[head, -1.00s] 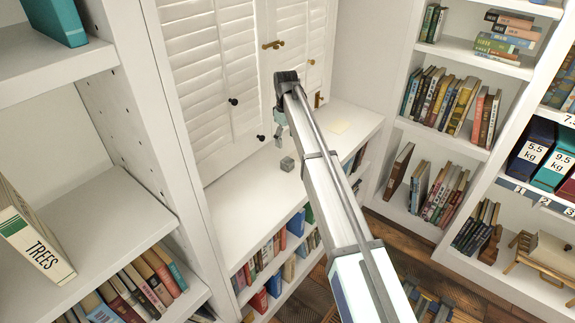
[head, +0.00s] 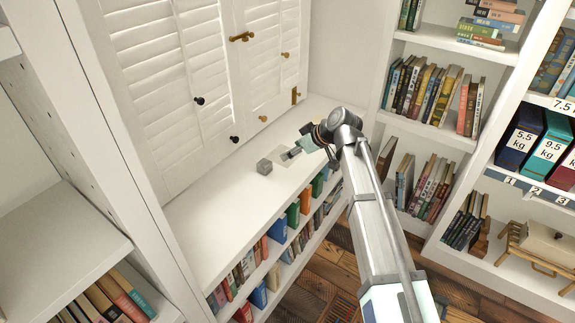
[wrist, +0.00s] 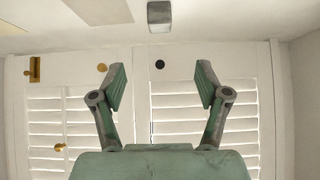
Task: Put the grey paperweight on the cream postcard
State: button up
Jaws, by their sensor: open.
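The grey paperweight (head: 264,166) is a small block on the white shelf top. In the wrist view the paperweight (wrist: 159,14) is at the top edge, beyond my fingertips and roughly in line with the gap between them.
White louvred doors (head: 190,75) with small knobs stand behind the shelf top (head: 215,200). Books fill the shelves below its front edge. A bookcase (head: 440,140) stands to the right. The shelf top left of the paperweight is clear.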

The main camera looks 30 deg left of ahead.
aim_at(267, 164)
jog(key=x, duration=1.1)
jog(key=shift+s+a, duration=0.1)
jog(key=shift+a, duration=0.15)
jog(key=shift+p+x, duration=0.6)
jog(key=shift+x, duration=2.45)
jog(key=shift+d+f, duration=0.15)
grip_shut()
